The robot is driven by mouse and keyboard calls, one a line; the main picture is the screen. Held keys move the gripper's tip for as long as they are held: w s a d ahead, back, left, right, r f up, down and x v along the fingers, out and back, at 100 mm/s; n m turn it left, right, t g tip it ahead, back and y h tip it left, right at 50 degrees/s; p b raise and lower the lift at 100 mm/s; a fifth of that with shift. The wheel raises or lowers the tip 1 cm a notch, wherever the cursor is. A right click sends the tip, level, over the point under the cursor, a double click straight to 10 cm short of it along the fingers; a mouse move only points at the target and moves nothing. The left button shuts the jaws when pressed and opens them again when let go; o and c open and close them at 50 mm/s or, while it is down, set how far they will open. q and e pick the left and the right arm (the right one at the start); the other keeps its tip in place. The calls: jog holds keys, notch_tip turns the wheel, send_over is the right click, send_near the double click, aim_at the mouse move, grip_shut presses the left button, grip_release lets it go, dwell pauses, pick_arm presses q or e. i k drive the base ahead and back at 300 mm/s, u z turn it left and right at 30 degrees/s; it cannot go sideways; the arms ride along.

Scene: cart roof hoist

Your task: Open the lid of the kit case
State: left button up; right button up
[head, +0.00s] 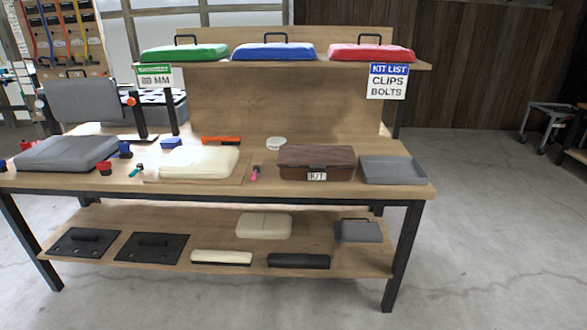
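The kit case (316,164) is a brown box with a white "KIT" label on its front. It stands on the right part of the wooden table (400,195) in the head view. Its lid looks closed, and its inside is hidden. Neither of my grippers shows in the head view.
A grey tray (393,170) stands just right of the case. A cream pad (199,162) and a grey pad (66,153) lie to the left. A pink-and-black tool (255,172) and a white disc (276,143) are near the case. Green, blue and red pads sit on the upper shelf (220,65).

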aim_at(317, 157)
jog(key=u, duration=0.4)
jog(key=i, duration=1.05)
